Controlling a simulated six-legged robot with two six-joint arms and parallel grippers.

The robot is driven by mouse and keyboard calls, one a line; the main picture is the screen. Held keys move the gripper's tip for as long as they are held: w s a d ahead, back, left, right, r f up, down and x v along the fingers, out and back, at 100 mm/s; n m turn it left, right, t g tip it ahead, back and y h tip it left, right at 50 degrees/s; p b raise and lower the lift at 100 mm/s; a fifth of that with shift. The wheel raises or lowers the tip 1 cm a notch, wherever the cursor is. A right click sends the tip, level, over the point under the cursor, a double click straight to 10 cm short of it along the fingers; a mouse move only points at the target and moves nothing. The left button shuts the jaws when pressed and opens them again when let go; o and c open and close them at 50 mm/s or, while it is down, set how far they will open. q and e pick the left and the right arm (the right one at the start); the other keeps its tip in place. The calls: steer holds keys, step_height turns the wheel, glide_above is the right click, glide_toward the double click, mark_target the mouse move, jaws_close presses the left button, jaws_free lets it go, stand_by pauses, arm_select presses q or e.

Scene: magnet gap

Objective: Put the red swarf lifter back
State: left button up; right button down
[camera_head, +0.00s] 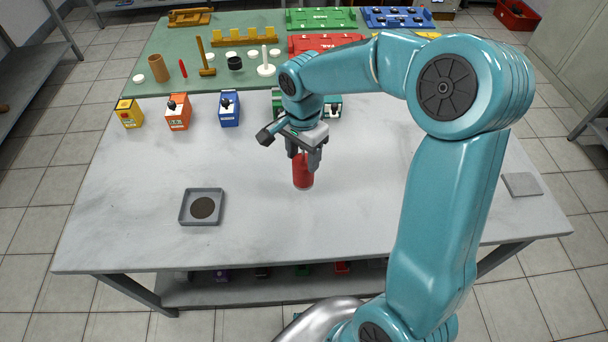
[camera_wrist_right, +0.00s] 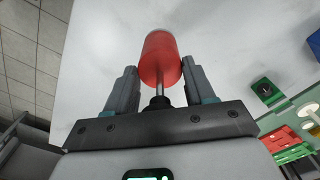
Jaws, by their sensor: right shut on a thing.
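The red swarf lifter (camera_head: 303,172) is a red cylinder below my right gripper (camera_head: 306,158), over the middle of the table. In the right wrist view the lifter (camera_wrist_right: 160,58) shows a thin metal rod and a dark knob running back between the fingers of my right gripper (camera_wrist_right: 162,95). The right gripper is shut on the lifter at this rod end. I cannot tell whether the lifter's lower end touches the table. My left gripper is in neither view.
A grey square tray (camera_head: 188,218) with a dark round patch lies at the left on the grey table (camera_head: 130,230). Orange (camera_head: 178,113), blue (camera_head: 229,109) and yellow (camera_head: 129,114) boxes line the green mat (camera_head: 140,60). A grey plate (camera_head: 522,184) lies far right. Table between is clear.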

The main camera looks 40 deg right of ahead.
mark_target(304, 175)
steer(key=shift+f, duration=3.5)
steer(key=shift+s+f, duration=0.1)
steer(key=shift+f+b, duration=0.15)
steer(key=shift+b, duration=0.2)
steer(key=shift+c, duration=2)
jaws_free()
step_height(304, 175, up, 13)
steer(key=shift+f+p, duration=0.2)
steer(key=shift+p, duration=0.4)
steer(key=shift+f, duration=0.1)
